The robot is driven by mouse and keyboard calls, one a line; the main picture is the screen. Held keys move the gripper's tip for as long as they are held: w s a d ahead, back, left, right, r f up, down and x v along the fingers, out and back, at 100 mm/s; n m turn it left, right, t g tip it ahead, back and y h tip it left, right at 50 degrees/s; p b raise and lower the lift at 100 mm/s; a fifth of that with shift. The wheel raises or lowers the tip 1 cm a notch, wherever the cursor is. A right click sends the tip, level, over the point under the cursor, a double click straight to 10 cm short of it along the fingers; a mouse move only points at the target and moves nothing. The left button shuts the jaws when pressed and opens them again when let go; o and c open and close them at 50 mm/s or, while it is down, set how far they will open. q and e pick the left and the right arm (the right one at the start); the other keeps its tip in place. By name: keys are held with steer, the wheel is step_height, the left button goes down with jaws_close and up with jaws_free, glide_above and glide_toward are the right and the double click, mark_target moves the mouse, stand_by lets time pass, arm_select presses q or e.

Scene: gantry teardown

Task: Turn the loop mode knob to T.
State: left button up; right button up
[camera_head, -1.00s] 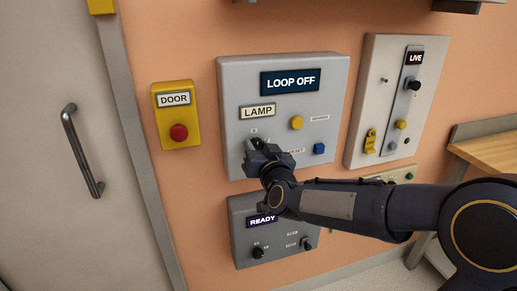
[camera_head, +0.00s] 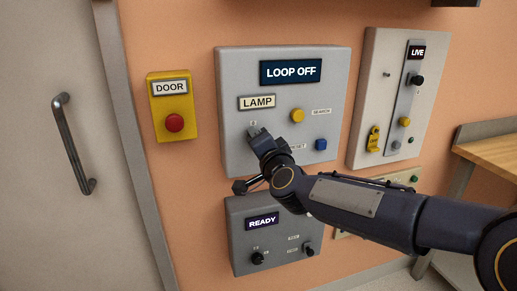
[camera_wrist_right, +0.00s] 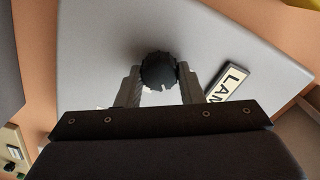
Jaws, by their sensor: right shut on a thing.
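The grey panel (camera_head: 235,85) on the wall carries a display (camera_head: 291,72) reading "LOOP OFF" and a "LAMP" label (camera_head: 257,102). My right gripper (camera_head: 257,135) is at the lower left of this panel, below the label, and hides what it holds in the head view. In the right wrist view, a black ridged knob (camera_wrist_right: 158,70) sits between the two grey fingers of my right gripper (camera_wrist_right: 160,84), which is shut on it. The knob's pointer and the markings around it are not readable. My left gripper is not in view.
A yellow button (camera_head: 297,115) and a blue button (camera_head: 320,144) are right of my gripper. A "READY" panel (camera_head: 238,240) is below. A yellow door box (camera_head: 157,125) with a red button is left. A "LIVE" panel (camera_head: 374,60) and wooden bench (camera_head: 492,152) are right.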

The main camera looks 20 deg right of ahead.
steer(key=shift+f+m+b, duration=0.2)
steer(key=shift+m+b, duration=1.75)
steer(key=shift+m, duration=2.35)
steer(key=o, duration=1)
steer(key=shift+r, duration=0.1)
steer(key=s, duration=0.7)
steer(key=shift+s+d+p, duration=0.15)
steer(key=shift+s+p, duration=0.2)
steer(key=shift+s, duration=0.05)
